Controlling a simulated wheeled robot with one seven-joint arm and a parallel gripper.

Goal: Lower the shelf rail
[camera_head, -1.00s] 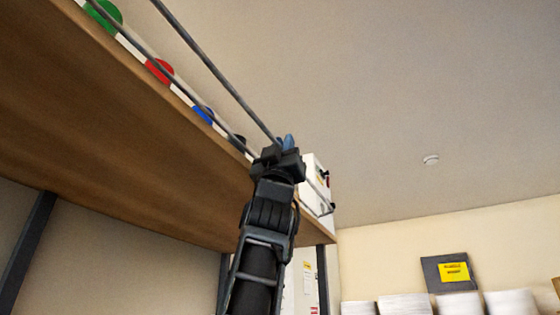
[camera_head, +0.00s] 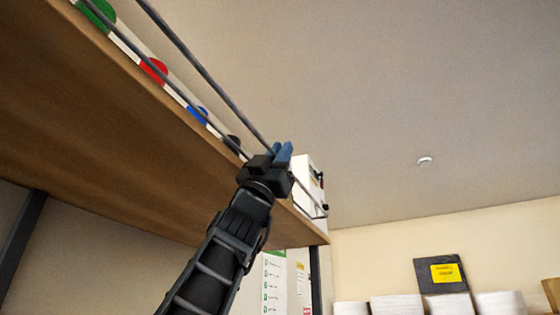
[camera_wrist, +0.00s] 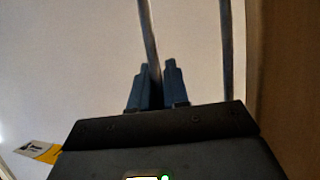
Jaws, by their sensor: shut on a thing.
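The shelf rail (camera_head: 205,75) is a thin grey bar along the front edge of a wooden shelf (camera_head: 90,120), seen from below. A second thin bar (camera_head: 130,45) runs nearer the shelf edge. My gripper (camera_head: 283,153), with blue fingers, is at the far end of the rail, beside the shelf's front edge. In the wrist view, the fingers (camera_wrist: 156,72) are shut around one bar of the rail (camera_wrist: 148,30), and the other bar (camera_wrist: 226,45) passes to their right. The exact contact is dark and partly hidden.
Green (camera_head: 97,13), red (camera_head: 154,70) and blue (camera_head: 197,115) round-ended items stand on the shelf behind the bars. A white box (camera_head: 308,178) is at the shelf's far end. White stacks (camera_head: 395,307) and a dark binder (camera_head: 440,275) are lower right. Space right of the rail is free.

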